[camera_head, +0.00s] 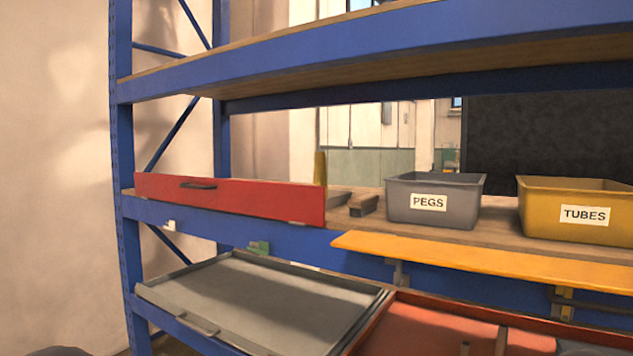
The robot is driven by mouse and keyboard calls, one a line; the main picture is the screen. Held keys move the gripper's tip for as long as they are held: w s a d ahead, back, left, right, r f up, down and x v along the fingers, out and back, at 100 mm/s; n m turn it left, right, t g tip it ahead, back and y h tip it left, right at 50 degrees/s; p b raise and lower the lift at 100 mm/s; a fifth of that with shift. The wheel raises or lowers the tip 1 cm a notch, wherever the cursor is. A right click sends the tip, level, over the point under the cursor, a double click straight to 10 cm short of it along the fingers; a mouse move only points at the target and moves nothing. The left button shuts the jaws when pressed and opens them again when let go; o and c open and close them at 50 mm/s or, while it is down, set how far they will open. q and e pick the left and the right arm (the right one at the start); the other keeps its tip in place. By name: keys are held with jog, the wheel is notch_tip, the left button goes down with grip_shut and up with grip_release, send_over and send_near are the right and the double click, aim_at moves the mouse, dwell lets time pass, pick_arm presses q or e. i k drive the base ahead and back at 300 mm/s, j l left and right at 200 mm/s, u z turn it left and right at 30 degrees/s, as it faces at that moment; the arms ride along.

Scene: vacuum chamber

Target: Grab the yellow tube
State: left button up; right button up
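A thin upright yellow piece (320,167) stands behind the right end of the red panel on the middle shelf. It may be the yellow tube, but its lower part is hidden and I cannot tell its full shape. A yellow bin (575,227) labelled TUBES stands at the right of the same shelf. The inside of the bin is mostly hidden by its front wall. Neither of my grippers is in view.
A grey bin (432,213) labelled PEGS stands left of the yellow bin. A red panel with a handle (232,199) fronts the shelf's left end. An orange ledge (480,256) juts out in front. Below are a grey tray (262,300) and a red tray (425,333). Blue uprights (121,190) and an upper shelf (400,40) frame the space.

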aim_at(319, 176)
jog(key=i+j+z, duration=0.35)
jog(key=j, duration=0.4)
jog(key=i+j+z, duration=0.15)
jog(key=j, duration=0.3)
jog(key=i, duration=0.1)
